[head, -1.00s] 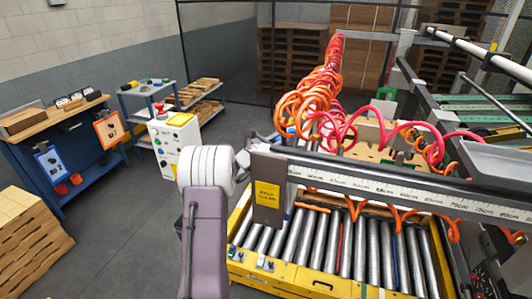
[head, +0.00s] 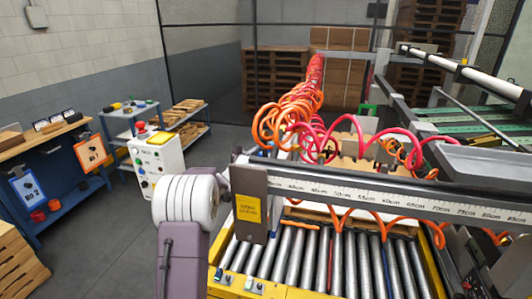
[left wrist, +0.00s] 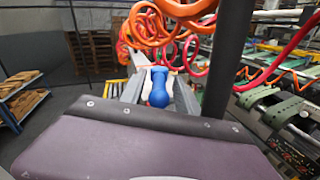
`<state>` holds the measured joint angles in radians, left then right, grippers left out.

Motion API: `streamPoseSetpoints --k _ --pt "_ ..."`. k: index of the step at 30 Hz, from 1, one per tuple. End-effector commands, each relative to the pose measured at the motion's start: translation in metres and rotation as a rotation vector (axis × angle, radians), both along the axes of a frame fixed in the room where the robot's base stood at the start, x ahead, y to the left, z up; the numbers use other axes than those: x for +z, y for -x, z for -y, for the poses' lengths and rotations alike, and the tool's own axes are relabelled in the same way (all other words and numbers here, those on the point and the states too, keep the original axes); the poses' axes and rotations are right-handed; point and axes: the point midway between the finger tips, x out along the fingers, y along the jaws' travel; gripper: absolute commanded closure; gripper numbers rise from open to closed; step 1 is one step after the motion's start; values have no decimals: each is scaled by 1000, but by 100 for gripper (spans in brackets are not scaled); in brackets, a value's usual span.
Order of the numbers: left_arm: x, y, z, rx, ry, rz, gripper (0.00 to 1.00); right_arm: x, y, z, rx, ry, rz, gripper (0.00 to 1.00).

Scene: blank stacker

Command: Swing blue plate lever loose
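The blue lever (left wrist: 158,88) shows in the left wrist view as a rounded blue knob, with white parts close on either side. My left gripper (left wrist: 160,98) has its grey fingers on both sides of the knob. I cannot tell whether they press on it. In the head view my left arm comes up from the bottom, and its gripper is hidden behind the upright plate with a yellow label (head: 249,207). A bit of blue shows beside the orange hoses, too small to make out. My right gripper is not in view.
A ruler-marked beam (head: 390,193) crosses above the roller conveyor (head: 330,262). Orange and red coiled hoses (head: 290,115) hang close behind it. A white control box (head: 157,163), a blue workbench (head: 62,180) and a shelf cart stand left. Grey floor between them is clear.

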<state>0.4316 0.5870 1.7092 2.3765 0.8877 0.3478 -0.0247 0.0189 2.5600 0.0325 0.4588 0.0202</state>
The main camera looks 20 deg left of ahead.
Motion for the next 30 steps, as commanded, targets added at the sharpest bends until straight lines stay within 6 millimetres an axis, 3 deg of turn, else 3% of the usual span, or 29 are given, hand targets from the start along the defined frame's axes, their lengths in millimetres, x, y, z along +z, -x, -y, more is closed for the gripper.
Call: streamPoseSetpoints --k 8,15,19,29,30 --pt "-2 9 -3 3 0 1 61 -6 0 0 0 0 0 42" --pt "-4 62 -9 4 -1 1 61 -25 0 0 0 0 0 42" --pt "-2 81 -11 2 -1 1 61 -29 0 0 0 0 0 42" --pt "-1 89 -12 0 1 -1 61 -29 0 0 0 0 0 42" --pt "0 89 -12 0 -1 -1 70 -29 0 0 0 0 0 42"
